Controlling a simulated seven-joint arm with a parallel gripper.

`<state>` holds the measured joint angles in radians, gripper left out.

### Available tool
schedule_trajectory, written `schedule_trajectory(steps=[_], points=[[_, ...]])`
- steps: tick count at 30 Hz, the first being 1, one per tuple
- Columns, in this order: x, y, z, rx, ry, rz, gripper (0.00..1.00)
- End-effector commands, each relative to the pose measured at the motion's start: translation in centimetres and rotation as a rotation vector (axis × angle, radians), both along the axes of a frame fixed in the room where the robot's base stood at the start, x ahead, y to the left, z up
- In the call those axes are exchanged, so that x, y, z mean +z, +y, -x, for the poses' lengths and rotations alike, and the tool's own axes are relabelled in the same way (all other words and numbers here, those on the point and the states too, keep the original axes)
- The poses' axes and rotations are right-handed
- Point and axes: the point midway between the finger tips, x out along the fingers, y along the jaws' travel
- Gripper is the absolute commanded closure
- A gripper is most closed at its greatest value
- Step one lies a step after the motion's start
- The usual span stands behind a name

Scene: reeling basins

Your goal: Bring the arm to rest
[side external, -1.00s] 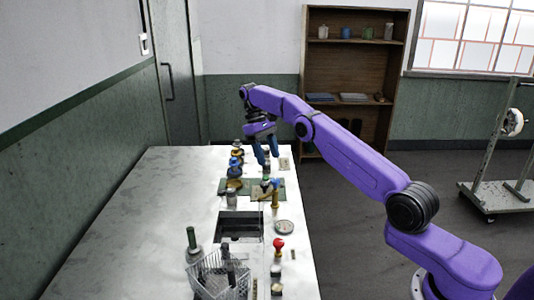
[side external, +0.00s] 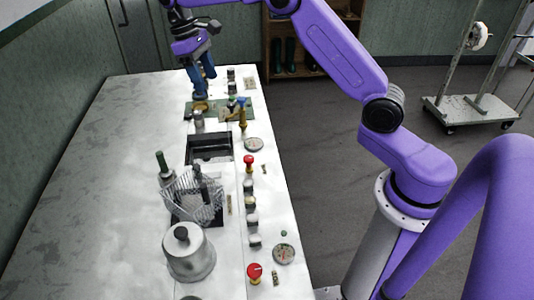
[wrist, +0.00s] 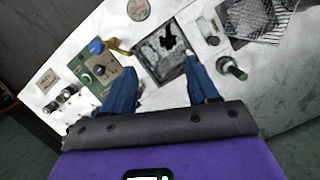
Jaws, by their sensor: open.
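My gripper (side external: 203,84) hangs from my purple arm above the far part of the white worktop, with its blue fingers pointing down. In the wrist view my gripper (wrist: 161,92) shows two blue fingers spread apart with nothing between them. It is open and empty. In the side view the fingers overlap the left end of a green panel (side external: 232,115) and hide part of the valves there. A brass fitting (side external: 200,105) shows just below the fingertips; I cannot tell the gap between them.
A dark square basin (side external: 209,147), a wire basket (side external: 192,195) and a lidded metal pot (side external: 189,254) line the worktop (side external: 85,190). Red knobs (side external: 249,160) and gauges (side external: 283,254) run along its right edge. The worktop's left side is clear. A wheeled rack (side external: 470,107) stands on the floor.

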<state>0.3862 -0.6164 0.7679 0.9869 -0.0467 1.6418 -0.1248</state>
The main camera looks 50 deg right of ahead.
Motion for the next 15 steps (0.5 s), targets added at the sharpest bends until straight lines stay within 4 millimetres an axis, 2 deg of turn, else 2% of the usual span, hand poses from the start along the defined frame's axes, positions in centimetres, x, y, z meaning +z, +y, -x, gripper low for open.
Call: schedule_trajectory(steps=[3, 6, 10, 15], points=[[1.3, 2.9, 3.6, 0.090, -0.032, -0.012, 0.41], [1.9, 4.9, 6.9, 0.163, -0.058, -0.024, 0.41], [2.4, 6.7, 11.8, 0.255, -0.088, -0.044, 0.41], [2.4, 7.6, 18.7, 0.375, -0.126, -0.077, 0.41]])
